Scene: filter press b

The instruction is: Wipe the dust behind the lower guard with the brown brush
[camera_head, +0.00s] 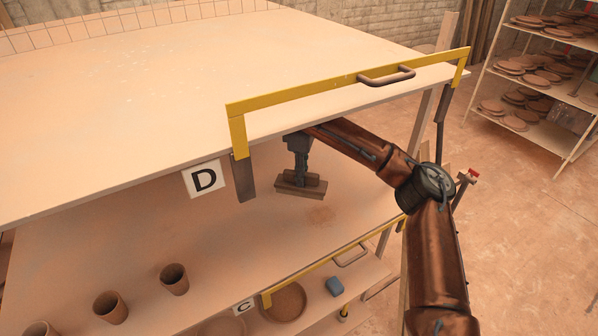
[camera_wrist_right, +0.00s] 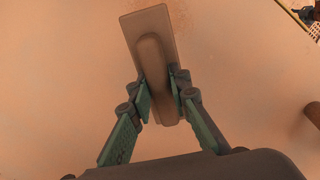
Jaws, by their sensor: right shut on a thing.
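My right gripper (camera_head: 302,174) reaches under the top board and is shut on the brown brush (camera_head: 299,187), holding it bristle side down over the middle shelf (camera_head: 370,195). The brush's back and ridge handle also show between the fingers in the right wrist view (camera_wrist_right: 150,35). I cannot tell whether the brush touches the shelf. A reddish dust patch (camera_head: 321,213) lies on the shelf just in front and right of the brush. The lower guard (camera_head: 320,265), a yellow bar with a handle, runs along that shelf's front edge near label C. My left gripper is not in view.
The upper yellow guard (camera_head: 300,92) spans the top board's front edge, beside label D (camera_head: 205,179). Several clay cups (camera_head: 174,280) stand on the middle shelf at left. A rack of plates (camera_head: 540,75) stands at right.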

